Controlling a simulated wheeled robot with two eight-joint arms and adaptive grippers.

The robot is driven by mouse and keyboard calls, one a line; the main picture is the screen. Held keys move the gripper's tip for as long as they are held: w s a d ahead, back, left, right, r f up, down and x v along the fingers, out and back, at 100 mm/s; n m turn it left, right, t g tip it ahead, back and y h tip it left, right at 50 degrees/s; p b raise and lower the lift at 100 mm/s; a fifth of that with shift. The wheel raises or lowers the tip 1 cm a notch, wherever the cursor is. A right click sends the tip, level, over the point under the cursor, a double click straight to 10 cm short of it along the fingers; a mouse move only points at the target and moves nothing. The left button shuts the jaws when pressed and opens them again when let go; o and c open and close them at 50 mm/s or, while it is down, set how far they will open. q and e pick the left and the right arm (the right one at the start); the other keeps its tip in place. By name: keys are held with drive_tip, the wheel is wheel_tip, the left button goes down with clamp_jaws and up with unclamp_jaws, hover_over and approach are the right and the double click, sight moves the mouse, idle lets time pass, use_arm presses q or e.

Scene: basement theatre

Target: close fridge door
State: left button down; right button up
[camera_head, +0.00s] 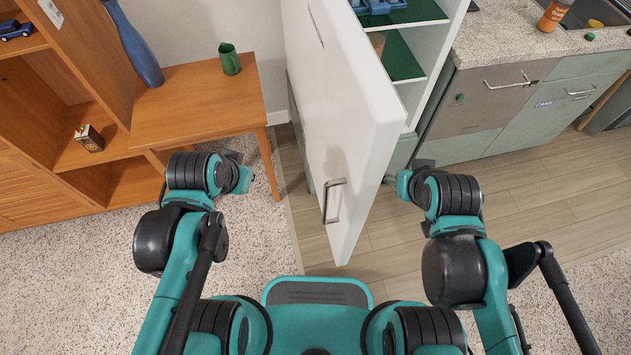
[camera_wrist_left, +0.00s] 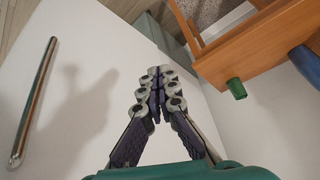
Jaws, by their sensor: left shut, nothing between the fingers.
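The white fridge door (camera_head: 345,120) stands open, swung out between my two arms. Its metal handle (camera_head: 333,200) is near its lower front edge, and the handle also shows at the left of the left wrist view (camera_wrist_left: 33,100). The open fridge (camera_head: 404,62) has green shelves. My left gripper (camera_head: 233,156) is left of the door, on its handle side. In the left wrist view its fingers (camera_wrist_left: 158,85) are shut and empty, with the door's white face behind them. My right gripper (camera_head: 424,163) is right of the door, mostly hidden by its wrist, so its fingers cannot be judged.
A wooden side table (camera_head: 195,98) with a green cup (camera_head: 229,59) and blue vase (camera_head: 135,45) stands left of the door. A wooden shelf unit (camera_head: 60,100) is at far left. A counter with cabinets (camera_head: 490,100) stands at right. Floor shows on both sides of the door.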

use_arm(q)
drive_tip(key=d+r+m+g+h+p, duration=0.2)
drive_tip(key=d+m+g+h+p, duration=0.4)
drive_tip(key=m, duration=1.2)
drive_tip(key=s+d+f+g+y+b, duration=0.1)
drive_tip(key=s+d+f+y+b, duration=0.1)
drive_tip(key=d+f, duration=0.7)
drive_tip(key=shift+s+b, duration=0.6)
drive_tip(key=shift+b, duration=0.25)
